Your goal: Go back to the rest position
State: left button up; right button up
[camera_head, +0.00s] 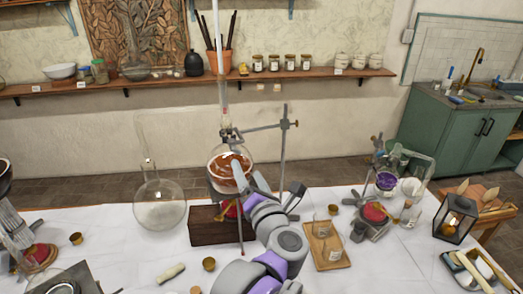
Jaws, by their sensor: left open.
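My left arm, grey and purple, comes up from the bottom middle over the white-covered table (110,240). My left gripper (267,184) is open, in front of the round flask (220,184) with red-brown contents on its stand. One finger overlaps the flask in the picture; I cannot tell whether it touches. The gripper looks empty. The arm hides part of the dark wooden block (210,228) and part of the burner below the flask. My right gripper is not in view.
A large clear flask (160,208) stands left of the block. A wooden tray with small jars (324,250) lies right of my arm. Farther right are a purple-filled flask setup (386,181) and a black lantern (454,218). The front left tabletop has small loose items.

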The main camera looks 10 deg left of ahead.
pick_arm(q)
jog(key=s+d+f+m+h, duration=0.25)
jog(key=m+h, duration=0.35)
jog(key=m, duration=0.5)
jog(key=s+d+f+m+h, duration=0.25)
jog(key=m+h, duration=0.35)
jog(key=m, duration=0.4)
jog(key=s+a+f+m+g+y, duration=0.2)
jog(key=s+a+f+m+g, duration=0.3)
jog(key=s+f, duration=0.4)
jog(key=s+a+f+m+g+y, duration=0.1)
jog(key=s+a+f+m+g, duration=0.4)
jog(key=s+f, duration=0.5)
notch_tip(320, 180, down, 3)
jog(key=shift+s+a+r+m+g+y, duration=0.1)
jog(key=shift+s+a+m+g+y, duration=0.25)
jog(key=shift+a+m, duration=0.55)
jog(key=shift+w+d, duration=0.1)
jog(key=shift+d, duration=0.1)
